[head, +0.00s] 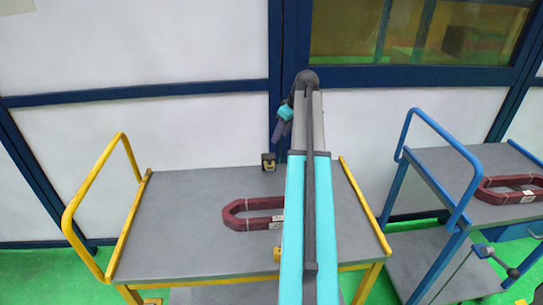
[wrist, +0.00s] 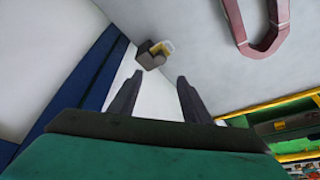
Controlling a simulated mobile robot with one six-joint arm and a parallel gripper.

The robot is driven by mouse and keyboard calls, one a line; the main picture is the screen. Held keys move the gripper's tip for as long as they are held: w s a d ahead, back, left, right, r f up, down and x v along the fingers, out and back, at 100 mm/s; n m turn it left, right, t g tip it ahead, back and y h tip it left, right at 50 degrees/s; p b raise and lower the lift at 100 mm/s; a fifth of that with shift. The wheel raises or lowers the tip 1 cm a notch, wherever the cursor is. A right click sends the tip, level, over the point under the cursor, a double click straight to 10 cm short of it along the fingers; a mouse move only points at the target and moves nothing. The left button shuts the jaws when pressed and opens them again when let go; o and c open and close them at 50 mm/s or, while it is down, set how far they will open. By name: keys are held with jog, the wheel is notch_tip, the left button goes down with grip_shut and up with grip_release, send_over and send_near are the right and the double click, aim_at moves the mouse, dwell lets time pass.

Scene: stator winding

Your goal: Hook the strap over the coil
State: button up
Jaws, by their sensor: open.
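A dark red, elongated loop-shaped coil (head: 243,213) lies flat on the grey top of the yellow cart (head: 180,215); my arm hides its right part in the head view. Its rounded end also shows at the top right of the wrist view (wrist: 266,47). A small dark block with a yellow piece (head: 268,162) stands at the cart's back edge and shows in the wrist view (wrist: 152,53). I cannot tell whether the yellow piece is the strap. My gripper (head: 279,138) is open and empty, above the back edge. In the wrist view, the block lies beyond the fingertips (wrist: 158,80), apparently apart from them.
A yellow handrail (head: 72,222) rises at the cart's left side. A small yellow thing (head: 277,254) at the front edge is partly behind my arm. A blue cart (head: 440,165) at right carries another red coil (head: 490,195). A blue-framed white wall (head: 140,130) stands close behind.

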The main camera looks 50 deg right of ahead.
aim_at(270, 158)
jog(key=shift+p+x, duration=1.6)
jog(key=shift+x, duration=5.3)
jog(key=shift+s, duration=0.1)
grip_shut()
